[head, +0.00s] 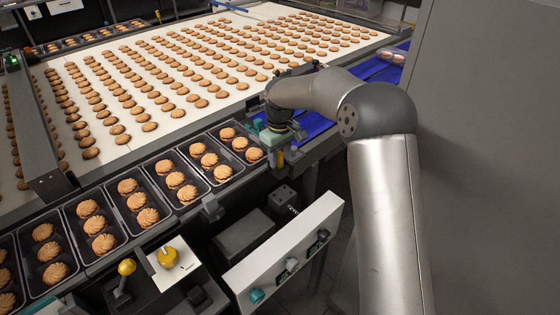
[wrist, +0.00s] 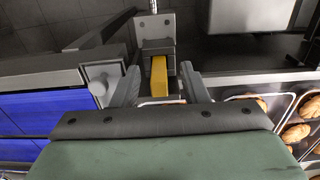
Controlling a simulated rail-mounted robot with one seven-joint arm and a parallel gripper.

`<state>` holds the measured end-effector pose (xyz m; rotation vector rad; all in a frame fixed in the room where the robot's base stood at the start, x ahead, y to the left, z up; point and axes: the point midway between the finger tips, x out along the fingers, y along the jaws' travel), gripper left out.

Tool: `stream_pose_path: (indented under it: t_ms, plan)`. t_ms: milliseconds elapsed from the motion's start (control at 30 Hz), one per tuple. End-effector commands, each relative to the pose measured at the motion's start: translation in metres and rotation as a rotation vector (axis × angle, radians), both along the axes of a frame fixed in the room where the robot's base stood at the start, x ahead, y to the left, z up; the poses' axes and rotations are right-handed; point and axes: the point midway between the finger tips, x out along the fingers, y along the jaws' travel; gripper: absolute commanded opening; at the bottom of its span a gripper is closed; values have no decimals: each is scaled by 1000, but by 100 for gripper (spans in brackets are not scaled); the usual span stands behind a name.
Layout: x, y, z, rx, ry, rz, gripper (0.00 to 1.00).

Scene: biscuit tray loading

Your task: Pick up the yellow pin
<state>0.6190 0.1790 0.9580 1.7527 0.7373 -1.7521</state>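The yellow pin (wrist: 159,78) shows in the wrist view as a short yellow bar sticking out of a grey bracket (wrist: 154,35). My gripper (wrist: 160,80) is open, with one finger to the left of the pin and one to the right. Gaps show between the pin and both fingers. The pin's near end is close to the gripper body, and I cannot tell its exact depth. In the head view my gripper (head: 277,150) is at the right end of the tray line, and a small yellow patch of the pin (head: 280,160) shows beside it, mostly hidden.
Black trays of biscuits (head: 163,185) run along the conveyor's front edge, left of my gripper. Blue belt sections (head: 312,124) lie just behind it. A pale control panel (head: 285,250) and a yellow knob (head: 167,257) stand in front. A grey wall (head: 485,150) is at right.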

Motion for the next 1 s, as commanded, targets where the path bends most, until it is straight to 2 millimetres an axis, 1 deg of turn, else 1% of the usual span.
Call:
stream_pose_path:
  t_ms: [33, 100, 333, 367, 400, 467, 500, 833, 1000]
  plan:
    - [0, 0, -5, -1, 2, -1, 40]
    - [0, 0, -10, 0, 0, -1, 40]
    - [0, 0, -11, 0, -1, -1, 40]
    - [0, 0, -11, 0, -1, -1, 34]
    - [0, 0, -11, 0, -1, -1, 23]
    - [0, 0, -11, 0, -1, -1, 7]
    - [0, 0, -11, 0, -1, -1, 0]
    - [0, 0, -10, 0, -1, -1, 0]
    - [1, 0, 0, 0, -3, -1, 0]
